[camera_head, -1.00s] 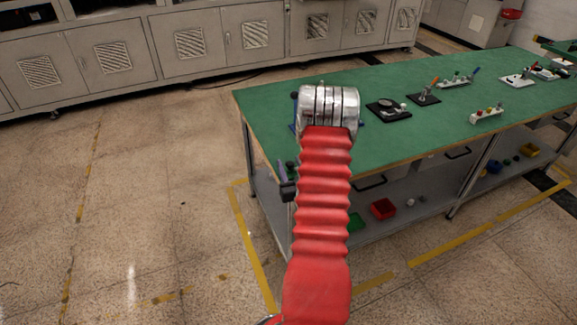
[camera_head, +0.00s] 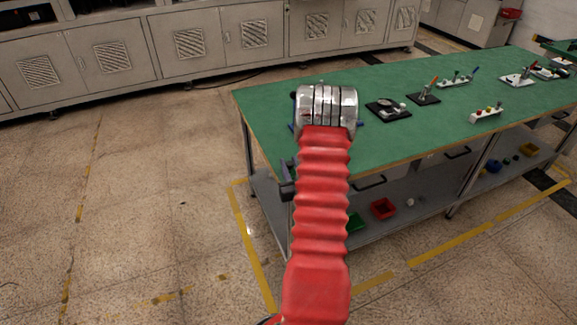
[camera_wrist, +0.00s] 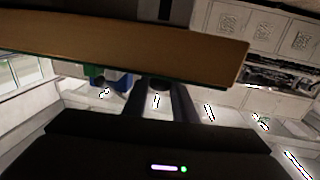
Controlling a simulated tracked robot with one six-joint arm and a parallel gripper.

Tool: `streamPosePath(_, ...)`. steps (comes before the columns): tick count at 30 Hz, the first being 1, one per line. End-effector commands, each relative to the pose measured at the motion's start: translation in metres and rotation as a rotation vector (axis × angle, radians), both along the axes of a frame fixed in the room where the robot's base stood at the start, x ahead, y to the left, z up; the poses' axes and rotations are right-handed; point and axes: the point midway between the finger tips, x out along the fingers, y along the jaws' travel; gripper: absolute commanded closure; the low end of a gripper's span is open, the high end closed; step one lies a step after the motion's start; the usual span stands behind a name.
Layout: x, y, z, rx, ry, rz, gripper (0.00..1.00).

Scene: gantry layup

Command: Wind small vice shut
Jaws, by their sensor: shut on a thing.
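My gripper (camera_wrist: 161,92) shows in the wrist view as two dark fingers reaching towards the table's brown edge. They are shut on a small dark round end, which looks like the vice handle (camera_wrist: 159,83). A blue body, probably the small vice (camera_wrist: 122,80), shows left of the fingers, close to the table edge. In the head view my silver wrist covers most of this spot; only bits of blue (camera_head: 361,123) show beside it. The jaw gap of the vice is hidden, so I cannot tell how far it is closed.
The green table (camera_head: 270,102) carries a black plate with a round part (camera_head: 388,107), a small clamp stand (camera_head: 424,95) and a white rack (camera_head: 487,115) to the right. A red bin (camera_head: 383,208) sits on the shelf below. The floor at left is open.

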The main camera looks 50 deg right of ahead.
Motion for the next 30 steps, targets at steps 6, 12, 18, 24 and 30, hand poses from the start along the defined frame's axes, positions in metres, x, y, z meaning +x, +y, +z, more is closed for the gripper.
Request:
streamPosePath(6, 0.0064, 0.0012, -0.0011, 0.002, 0.001, 0.014, 0.98)
streamPosePath(12, 0.0077, 0.0015, -0.0012, 0.002, 0.002, -0.020, 0.98)
streamPosePath(18, 0.0090, 0.0021, -0.0010, 0.002, 0.001, -0.090, 0.98)
streamPosePath(24, 0.0101, 0.0027, -0.0007, 0.002, 0.001, -0.189, 0.98)
streamPosePath(30, 0.0102, 0.0023, -0.0008, 0.001, 0.001, -0.303, 0.98)
